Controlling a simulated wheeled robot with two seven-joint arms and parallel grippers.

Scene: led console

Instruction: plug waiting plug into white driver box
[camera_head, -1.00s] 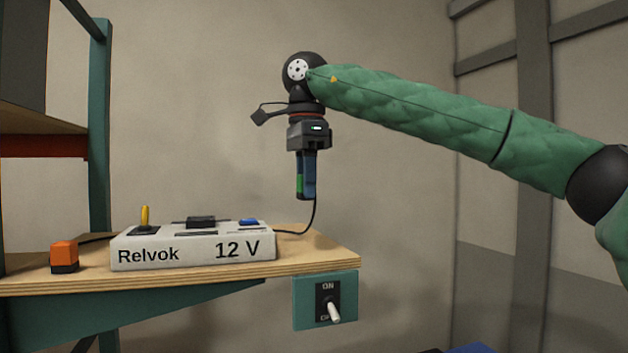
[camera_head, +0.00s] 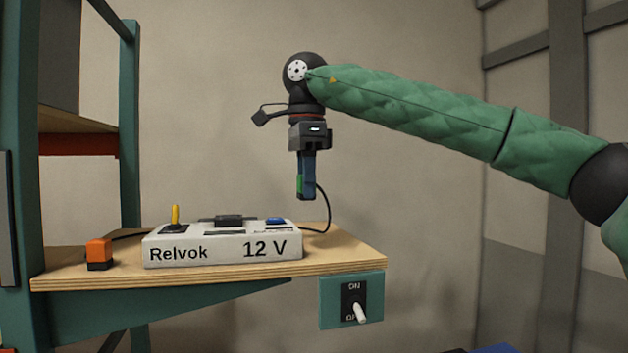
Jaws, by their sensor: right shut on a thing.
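The white driver box (camera_head: 222,247), marked "Relvok 12 V", lies on the wooden shelf. On its top are a yellow lever (camera_head: 175,215), a black raised part (camera_head: 228,220) and a blue piece (camera_head: 275,221). My right gripper (camera_head: 306,190) points down above the box's right end, clear of it. It is shut on a small green plug (camera_head: 299,185), mostly hidden by the dark blue fingers. A black cable (camera_head: 328,205) loops from near the fingertips down to behind the box's right end. Any socket opening is too small to make out. My left gripper is out of view.
An orange and black block (camera_head: 99,254) sits on the shelf (camera_head: 345,260) left of the box, with a dark cable behind it. A switch panel (camera_head: 330,303) hangs below the front edge, its toggle down. Teal rack posts (camera_head: 130,130) stand left.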

